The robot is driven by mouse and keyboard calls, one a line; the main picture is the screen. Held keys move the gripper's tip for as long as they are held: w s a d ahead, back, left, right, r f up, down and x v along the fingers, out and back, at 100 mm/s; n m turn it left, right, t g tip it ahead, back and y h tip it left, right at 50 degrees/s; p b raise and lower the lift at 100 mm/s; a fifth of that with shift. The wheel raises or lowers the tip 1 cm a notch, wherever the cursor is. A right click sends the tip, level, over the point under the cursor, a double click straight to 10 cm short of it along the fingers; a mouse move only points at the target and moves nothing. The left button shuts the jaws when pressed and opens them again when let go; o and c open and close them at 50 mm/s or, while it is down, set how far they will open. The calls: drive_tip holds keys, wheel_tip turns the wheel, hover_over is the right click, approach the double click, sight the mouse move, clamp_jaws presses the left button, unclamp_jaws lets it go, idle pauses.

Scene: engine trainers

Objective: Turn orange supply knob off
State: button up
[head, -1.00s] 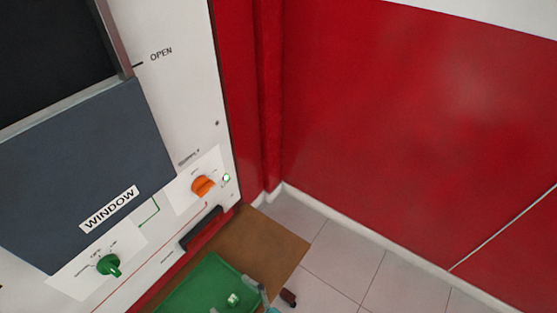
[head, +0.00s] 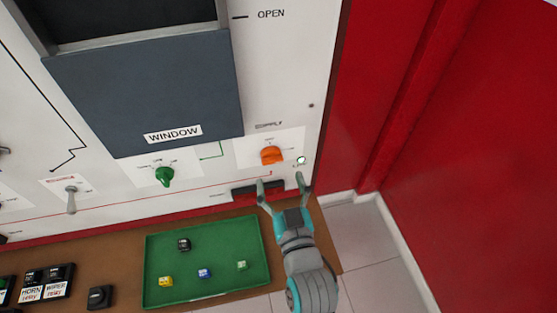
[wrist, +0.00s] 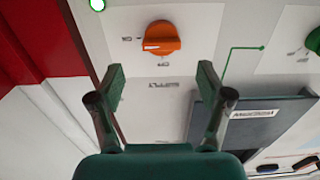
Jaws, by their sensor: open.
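The orange supply knob (head: 271,155) sits on a white panel plate at the right of the board, below the printed word SUPPLY. In the wrist view the knob (wrist: 161,38) lies ahead of and between the fingertips, and its label appears upside down. A lit green lamp (head: 301,160) is beside it. My gripper (head: 280,184) is open and empty, just below the knob in the head view, fingers pointing at the panel. In the wrist view my gripper (wrist: 160,72) shows both fingers apart, and I see no contact with the knob.
A green knob (head: 164,175) and a toggle switch (head: 71,199) are to the left. The dark WINDOW panel (head: 145,95) is above. A green tray (head: 208,291) with small coloured pieces lies on the brown bench below. A red wall (head: 480,150) stands at the right.

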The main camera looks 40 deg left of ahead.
sight(273, 162)
drive_tip(key=x, duration=0.6)
drive_tip(key=shift+w+a, duration=0.1)
drive_tip(key=shift+a, duration=0.15)
drive_tip(key=c, duration=1.2)
